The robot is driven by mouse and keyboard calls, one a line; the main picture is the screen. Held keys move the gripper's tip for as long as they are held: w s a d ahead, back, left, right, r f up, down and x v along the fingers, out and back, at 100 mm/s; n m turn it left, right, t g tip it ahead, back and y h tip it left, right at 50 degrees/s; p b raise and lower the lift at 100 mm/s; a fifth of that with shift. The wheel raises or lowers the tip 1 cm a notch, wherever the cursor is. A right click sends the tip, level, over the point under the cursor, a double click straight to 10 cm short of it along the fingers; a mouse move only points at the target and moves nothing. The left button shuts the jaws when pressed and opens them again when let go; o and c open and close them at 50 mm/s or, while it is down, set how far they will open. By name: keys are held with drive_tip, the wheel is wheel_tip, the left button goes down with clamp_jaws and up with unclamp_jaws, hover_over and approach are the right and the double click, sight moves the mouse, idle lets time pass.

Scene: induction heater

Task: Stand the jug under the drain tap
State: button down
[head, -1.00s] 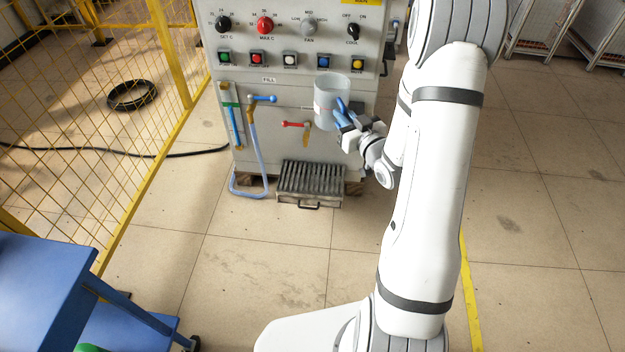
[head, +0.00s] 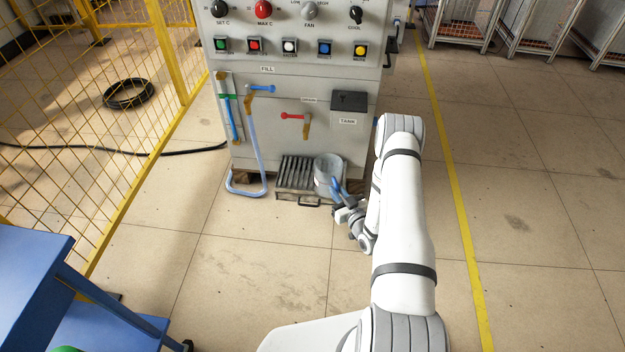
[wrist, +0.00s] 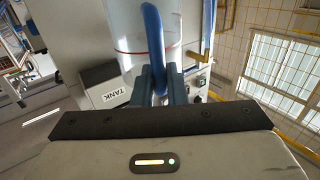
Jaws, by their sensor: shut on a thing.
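The clear jug (head: 326,168) is upright at the right end of the slatted drip tray (head: 294,172), low in front of the heater. I cannot tell whether it touches the slats. In the wrist view the jug (wrist: 126,35) shows a red line and a blue handle (wrist: 154,45). My gripper (head: 341,192) is shut on the handle, from the jug's front right; its fingers (wrist: 160,84) also show in the wrist view. The drain tap (head: 306,125), brass with a red lever, is above and left of the jug.
A blue fill tap (head: 260,88) and a clear hose (head: 259,150) are left of the tray. A dark tank box (head: 348,100) is on the panel at right. A yellow mesh fence (head: 80,130) and a blue cart (head: 40,270) stand left. Floor in front is clear.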

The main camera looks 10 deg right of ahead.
wheel_tip(320, 180, down, 4)
drive_tip(key=s, duration=0.1)
drive_tip(key=shift+f+b+x, duration=0.7)
drive_tip(key=shift+b+x, duration=0.25)
drive_tip(key=shift+x, duration=2)
drive_tip(key=shift+f+b+x, duration=0.7)
drive_tip(key=shift+b+x, duration=0.3)
drive_tip(key=shift+x, duration=1.95)
drive_tip(key=shift+f+b+x, duration=0.75)
drive_tip(key=shift+b+x, duration=0.2)
drive_tip(key=shift+x, duration=2)
drive_tip(key=shift+a, duration=0.15)
drive_tip(key=shift+f, duration=0.15)
drive_tip(key=c, duration=1.5)
unclamp_jaws()
drive_tip(key=shift+o, duration=0.2)
